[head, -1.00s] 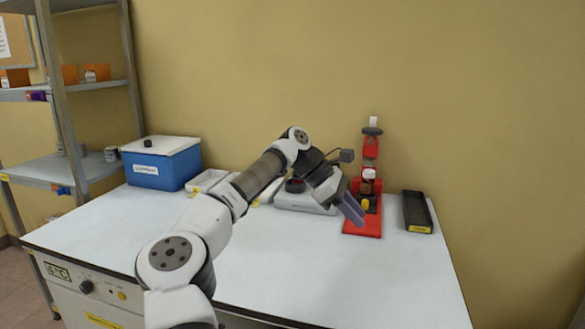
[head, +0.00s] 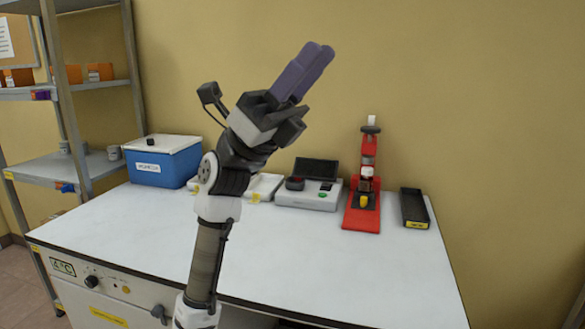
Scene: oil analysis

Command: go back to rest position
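My gripper (head: 318,54) is raised high above the bench in the head view, in front of the bare wall. Its purple fingers point up and to the right and lie close together. No object shows between or beyond them, but from this side I cannot tell whether a small gap remains. My arm rises from the bottom of the picture and hides part of the bench and the white trays behind it.
On the bench (head: 330,275) stand a blue cooler box (head: 165,165), a white instrument (head: 306,197), a red stand (head: 361,215) holding a small bottle (head: 366,183), and a black tray (head: 414,208). Metal shelves (head: 85,165) stand left. The bench front is clear.

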